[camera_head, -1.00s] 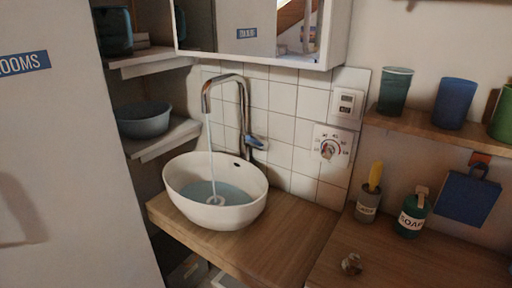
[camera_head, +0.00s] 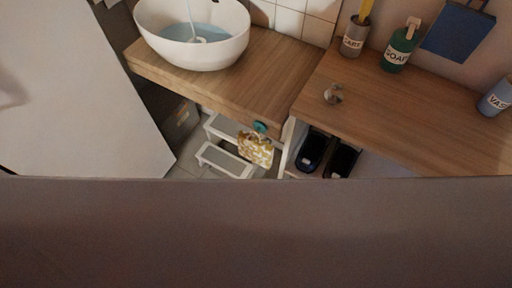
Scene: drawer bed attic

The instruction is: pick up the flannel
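A yellow-and-white patterned cloth (camera_head: 256,149) hangs under the counter's front edge, below a small teal knob or hook (camera_head: 260,127). A flat blue piece (camera_head: 458,31) hangs on the wall at the upper right; its top is cut off by the frame. Either could be the flannel; I cannot tell which. Neither of my grippers shows in the head view.
A white basin (camera_head: 195,34) with running water stands on the wooden counter (camera_head: 262,72). A green soap bottle (camera_head: 401,47), a grey cup (camera_head: 354,37) and a blue bottle (camera_head: 497,97) stand at the right. A white step stool (camera_head: 225,160) is below. A plain brown surface fills the bottom.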

